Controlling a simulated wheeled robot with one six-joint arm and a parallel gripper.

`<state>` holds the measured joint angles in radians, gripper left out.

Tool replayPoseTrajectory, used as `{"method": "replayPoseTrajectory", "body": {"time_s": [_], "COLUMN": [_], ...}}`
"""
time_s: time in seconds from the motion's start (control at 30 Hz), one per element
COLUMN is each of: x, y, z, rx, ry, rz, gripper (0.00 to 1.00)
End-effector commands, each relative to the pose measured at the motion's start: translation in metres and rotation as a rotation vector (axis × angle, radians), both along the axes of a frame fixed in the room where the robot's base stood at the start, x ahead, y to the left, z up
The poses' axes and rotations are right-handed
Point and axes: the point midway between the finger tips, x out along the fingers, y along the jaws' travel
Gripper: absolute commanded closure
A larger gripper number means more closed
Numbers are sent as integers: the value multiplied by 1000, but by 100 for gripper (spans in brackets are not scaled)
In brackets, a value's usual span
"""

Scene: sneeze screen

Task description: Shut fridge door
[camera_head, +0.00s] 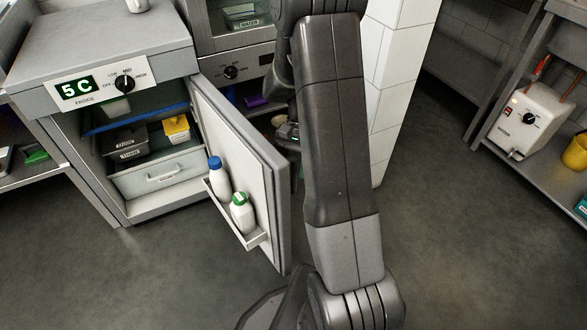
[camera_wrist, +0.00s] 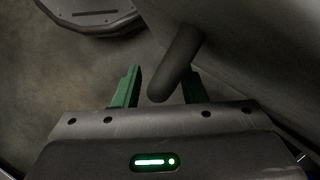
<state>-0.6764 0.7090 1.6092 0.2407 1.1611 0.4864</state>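The fridge (camera_head: 165,225) stands at the left with its interior showing. Its grey door (camera_head: 277,190) is wide open, with bottles in the inner rack. My arm passes in front of the view, and my gripper (camera_head: 293,140) is beyond the door's free edge, mostly hidden. In the wrist view my gripper (camera_wrist: 160,85) has its green fingers apart. A dark rounded bar, seemingly the door handle (camera_wrist: 178,65), extends between the fingers, closer to the right one. Contact cannot be told. The pale surface at right looks like the door's outer face (camera_wrist: 255,65).
Inside the fridge are a yellow tub (camera_head: 177,129), dark boxes and a drawer (camera_head: 160,173). The blue-capped bottle (camera_head: 217,175) and green-capped bottle (camera_head: 242,212) sit in the door rack. A white tiled pillar (camera_head: 400,60) stands behind my arm. Open floor (camera_head: 450,230) lies at right.

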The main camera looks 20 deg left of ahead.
Motion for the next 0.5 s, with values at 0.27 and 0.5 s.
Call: {"method": "replayPoseTrajectory", "body": {"time_s": [0.27, 0.5], "x": [-1, -1], "y": [0, 0], "z": [-2, -2], "rx": [0, 0], "ry": [0, 0], "rz": [0, 0], "gripper": [62, 100]}}
